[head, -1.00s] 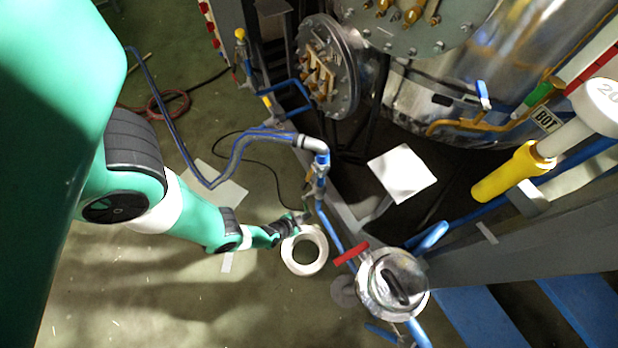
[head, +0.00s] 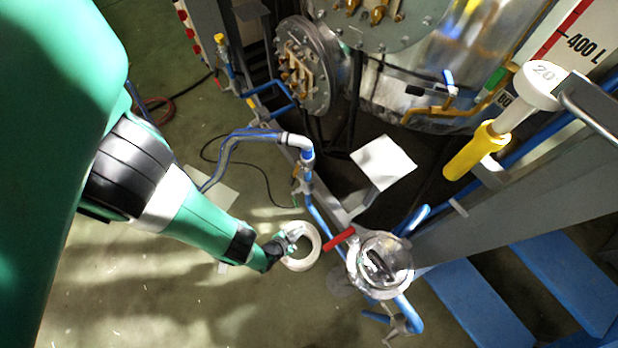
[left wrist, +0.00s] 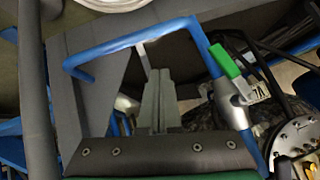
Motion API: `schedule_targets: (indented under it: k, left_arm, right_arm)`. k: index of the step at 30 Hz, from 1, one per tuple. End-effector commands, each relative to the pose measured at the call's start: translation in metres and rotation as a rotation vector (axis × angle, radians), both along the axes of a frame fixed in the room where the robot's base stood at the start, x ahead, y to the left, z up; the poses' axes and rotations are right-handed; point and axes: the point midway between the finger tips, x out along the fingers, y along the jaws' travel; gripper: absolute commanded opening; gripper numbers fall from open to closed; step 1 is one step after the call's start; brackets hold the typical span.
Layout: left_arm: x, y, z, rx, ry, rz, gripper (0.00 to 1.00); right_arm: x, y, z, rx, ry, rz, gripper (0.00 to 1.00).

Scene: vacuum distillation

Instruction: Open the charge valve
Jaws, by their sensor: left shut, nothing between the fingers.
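My left gripper (head: 292,234) shows small in the head view, over the upper rim of a white ring-shaped object (head: 313,259). In the left wrist view its fingers (left wrist: 157,88) are shut with nothing between them. A green lever (left wrist: 225,62) on a silver valve body (left wrist: 232,90) in a blue pipe lies right of the fingers, apart from them. A red lever (head: 341,239) sits beside a round glass-and-metal vessel (head: 380,266), right of my gripper in the head view. No readable label shows which lever is the charge valve. My right gripper is out of view.
Blue pipes (head: 322,217) run between my arm and the vessel. A large steel tank (head: 390,85), a flanged end plate (head: 303,65) and a yellow cylinder (head: 470,155) stand behind. Blue steps (head: 480,310) are at lower right. The floor (head: 180,310) at lower left is clear.

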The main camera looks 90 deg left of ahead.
Motion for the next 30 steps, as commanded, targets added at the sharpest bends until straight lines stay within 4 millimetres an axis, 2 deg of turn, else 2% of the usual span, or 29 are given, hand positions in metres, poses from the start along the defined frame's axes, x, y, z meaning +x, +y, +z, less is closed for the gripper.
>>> schedule_targets:
  k: [10, 15, 30]
  left_arm:
    - [-0.007, -0.033, 0.005, 0.000, -0.003, -0.010, 0.00]
    - [-0.011, -0.043, 0.006, 0.001, -0.002, -0.005, 0.00]
    - [-0.013, -0.046, 0.006, 0.000, 0.000, 0.000, 0.00]
  right_arm:
    - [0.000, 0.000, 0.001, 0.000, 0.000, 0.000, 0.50]
    - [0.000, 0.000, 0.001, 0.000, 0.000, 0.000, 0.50]
    - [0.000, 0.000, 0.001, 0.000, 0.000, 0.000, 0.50]
